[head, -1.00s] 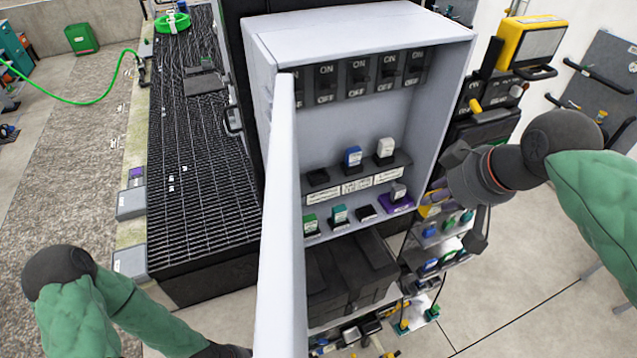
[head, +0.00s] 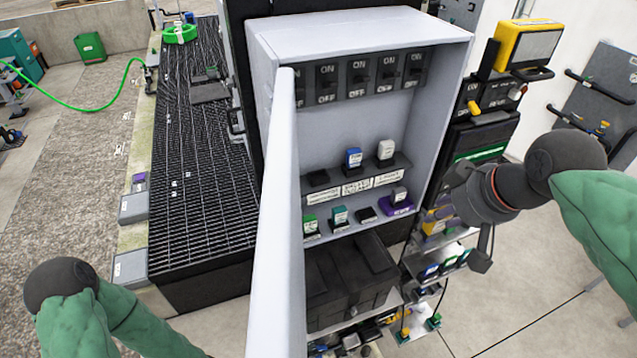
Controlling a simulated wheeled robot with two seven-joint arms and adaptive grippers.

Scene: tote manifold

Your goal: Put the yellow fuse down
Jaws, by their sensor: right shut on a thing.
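My right gripper (head: 458,212) is to the right of the open grey fuse cabinet (head: 349,24), in front of the small shelves beside it. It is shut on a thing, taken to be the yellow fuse. A yellow patch (head: 432,222) shows just left of its fingers, but I cannot tell whether it is the fuse or something on the shelf behind. In the cabinet, a blue fuse (head: 353,158) and a white fuse (head: 386,150) stand on the upper step. Green, teal and grey-topped fuses stand on the lower step. My left gripper is out of the picture.
The cabinet's open door (head: 276,215) stands edge-on toward me. A shelf with blue and green fuses (head: 447,264) is below my right gripper. A black case (head: 350,280) sits under the cabinet. A yellow lamp (head: 527,47) is at upper right.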

